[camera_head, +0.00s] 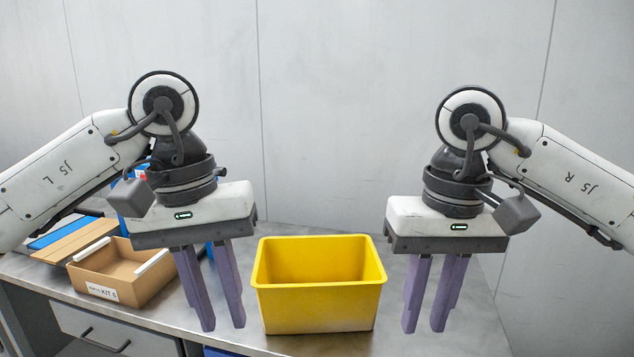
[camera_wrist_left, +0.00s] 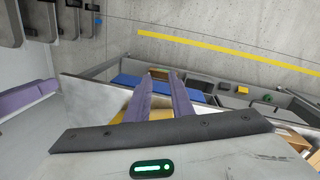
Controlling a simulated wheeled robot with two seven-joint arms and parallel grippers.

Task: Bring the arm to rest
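My left gripper (camera_head: 223,326) hangs fingers down at the left of the yellow bin, with a gap between its two purple fingers and nothing between them. Its fingers also show in the left wrist view (camera_wrist_left: 159,76), apart and empty. My right gripper (camera_head: 425,330) hangs fingers down at the right of the bin. Its two fingers are apart, with nothing between them. Both arms are bent, with the grippers at about the same height.
An empty-looking yellow bin (camera_head: 319,311) stands on the metal bench (camera_head: 290,229) between the grippers. An open cardboard kit box (camera_head: 137,289) is at the left, with a flat brown piece (camera_head: 75,241) behind it. A drawer (camera_head: 103,336) is below. A plain wall (camera_head: 340,110) stands behind.

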